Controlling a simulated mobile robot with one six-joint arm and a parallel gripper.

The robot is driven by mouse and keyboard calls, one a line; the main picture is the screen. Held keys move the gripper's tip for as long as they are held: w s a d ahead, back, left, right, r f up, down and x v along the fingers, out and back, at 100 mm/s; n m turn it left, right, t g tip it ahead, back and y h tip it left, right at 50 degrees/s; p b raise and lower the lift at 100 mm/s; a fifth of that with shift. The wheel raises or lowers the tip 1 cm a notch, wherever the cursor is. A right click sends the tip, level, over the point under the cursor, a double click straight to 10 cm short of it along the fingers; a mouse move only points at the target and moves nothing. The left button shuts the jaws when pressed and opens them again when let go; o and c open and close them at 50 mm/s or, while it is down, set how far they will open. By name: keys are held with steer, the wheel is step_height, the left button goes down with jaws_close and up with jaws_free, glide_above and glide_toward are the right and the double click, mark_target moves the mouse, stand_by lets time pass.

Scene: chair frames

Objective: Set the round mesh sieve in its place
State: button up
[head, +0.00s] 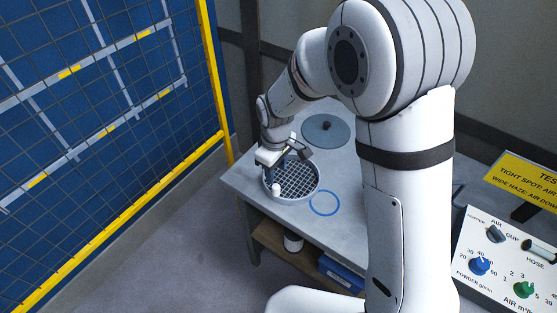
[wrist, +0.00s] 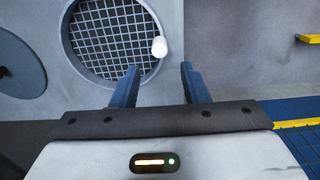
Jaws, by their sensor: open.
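The round mesh sieve (head: 301,181) lies flat on the grey table, a dark grid in a grey rim. A small white knob (head: 276,188) stands at its near edge. In the wrist view the sieve (wrist: 108,38) is at the upper middle, with the white knob (wrist: 159,47) on its right rim. My gripper (head: 275,172) is over the sieve's near left side. In the wrist view its two blue fingers (wrist: 157,72) are apart with nothing between them; the knob shows just beyond the fingertips. Whether they touch the sieve I cannot tell.
A blue ring outline (head: 311,205) is on the bare tabletop, right of the sieve. A round grey disc with a black knob (head: 326,132) lies behind the sieve. A yellow-framed mesh fence (head: 216,78) stands at left. A control panel (head: 502,262) is at right.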

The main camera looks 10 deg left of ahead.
mark_target(276, 187)
step_height(276, 187, down, 8)
steer(key=b, duration=0.4)
steer(key=shift+r+b, duration=0.2)
steer(key=shift+b, duration=0.15)
steer(key=shift+r, duration=0.1)
jaws_close()
steer(key=shift+a, duration=0.1)
